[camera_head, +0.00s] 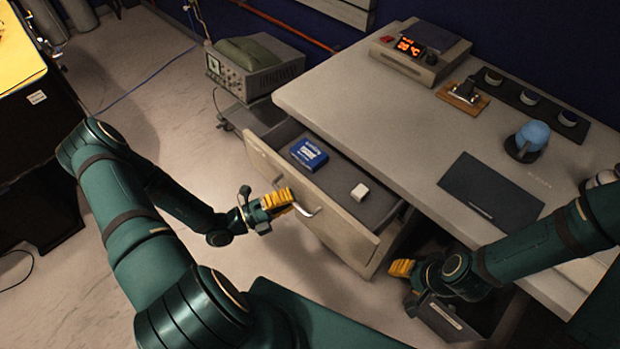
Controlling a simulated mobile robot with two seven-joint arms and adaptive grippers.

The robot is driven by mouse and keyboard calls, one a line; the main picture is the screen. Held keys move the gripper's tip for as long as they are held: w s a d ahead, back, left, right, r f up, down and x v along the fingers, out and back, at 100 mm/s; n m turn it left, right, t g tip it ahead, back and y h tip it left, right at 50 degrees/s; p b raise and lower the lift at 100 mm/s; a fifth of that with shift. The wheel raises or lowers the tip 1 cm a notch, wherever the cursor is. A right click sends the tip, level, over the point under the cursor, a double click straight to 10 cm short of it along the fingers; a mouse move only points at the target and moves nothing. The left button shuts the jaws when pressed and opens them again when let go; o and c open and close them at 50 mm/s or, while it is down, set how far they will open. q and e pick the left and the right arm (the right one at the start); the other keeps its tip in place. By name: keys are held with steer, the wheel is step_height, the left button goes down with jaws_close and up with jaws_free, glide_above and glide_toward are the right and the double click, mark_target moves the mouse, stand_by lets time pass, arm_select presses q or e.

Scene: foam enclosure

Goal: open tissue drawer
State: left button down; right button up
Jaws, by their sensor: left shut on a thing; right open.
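The drawer (338,219) stands pulled out from the front of the grey workbench. Inside it lie a blue box with white lettering (309,153) and a small white block (360,191). A curved metal handle (309,211) is on its front panel. My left gripper (281,199), with yellow fingers, is shut on the handle at its left part. The fingers hide some of the handle. My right gripper (400,268) is open and empty, low in front of the bench and to the right of the drawer.
A dark bin (450,318) is below my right gripper. An oscilloscope (255,70) stands at the back.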

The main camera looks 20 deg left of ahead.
arm_select(q)
steer(key=s+a+p, duration=0.1)
steer(key=s+a, duration=0.4)
steer(key=s, duration=0.8)
steer(key=shift+s, duration=0.25)
steer(key=c, duration=1)
jaws_free()
steer(key=v, duration=1.2)
steer(key=shift+d, duration=0.1)
